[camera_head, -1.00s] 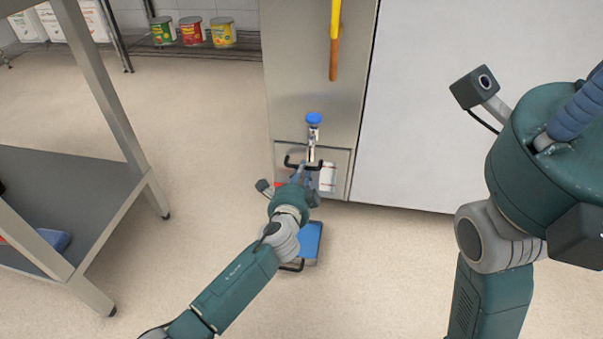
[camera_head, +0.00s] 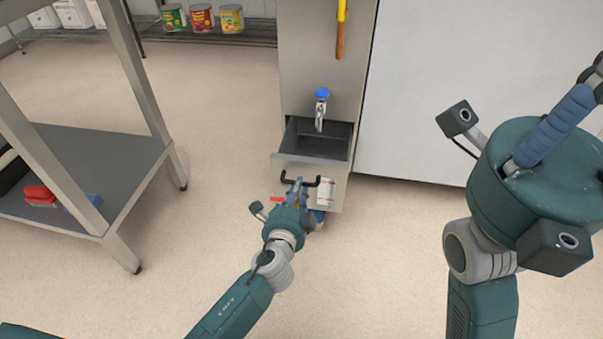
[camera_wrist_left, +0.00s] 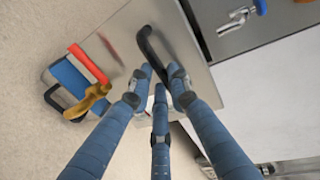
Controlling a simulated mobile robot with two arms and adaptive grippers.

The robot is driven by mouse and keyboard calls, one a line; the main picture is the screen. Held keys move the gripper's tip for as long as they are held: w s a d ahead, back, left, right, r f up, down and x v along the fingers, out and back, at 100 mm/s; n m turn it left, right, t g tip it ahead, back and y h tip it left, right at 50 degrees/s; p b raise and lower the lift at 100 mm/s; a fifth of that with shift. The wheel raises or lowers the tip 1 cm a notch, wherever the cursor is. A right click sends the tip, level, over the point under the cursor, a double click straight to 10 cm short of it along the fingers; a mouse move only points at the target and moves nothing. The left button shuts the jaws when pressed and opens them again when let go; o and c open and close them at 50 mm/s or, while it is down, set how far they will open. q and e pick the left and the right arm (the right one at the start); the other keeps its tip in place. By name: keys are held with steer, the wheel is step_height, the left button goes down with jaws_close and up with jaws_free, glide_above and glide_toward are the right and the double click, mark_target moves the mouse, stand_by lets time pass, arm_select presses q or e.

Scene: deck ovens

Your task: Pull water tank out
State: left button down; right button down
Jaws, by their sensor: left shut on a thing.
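The water tank (camera_head: 341,172) is a grey metal drawer at the bottom of the steel cabinet, standing out from it with its open top showing and its inside looking empty. Its black handle (camera_head: 311,184) is on the front face and also shows in the left wrist view (camera_wrist_left: 148,43). My left gripper (camera_head: 298,188) is shut on the handle, its blue fingers (camera_wrist_left: 162,75) around the handle's near end. My right gripper (camera_head: 555,125) is raised at the right, away from the tank; its fingertips are not clear.
A blue-topped tap (camera_head: 321,95) hangs just above the open tank. A steel shelf table (camera_head: 105,165) stands at the left. A blue object (camera_wrist_left: 66,76) with a red handle (camera_wrist_left: 88,64) is beside the tank's front. A white panel (camera_head: 450,95) is to the right. Floor left of the tank is clear.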

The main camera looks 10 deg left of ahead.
arm_select(q)
steer(key=shift+f+v, duration=0.2)
steer(key=shift+v, duration=0.65)
steer(key=shift+f+v, duration=0.15)
steer(key=shift+v, duration=0.7)
steer(key=shift+s, duration=0.1)
steer(key=c, duration=1.6)
jaws_free()
steer(key=v, duration=1.2)
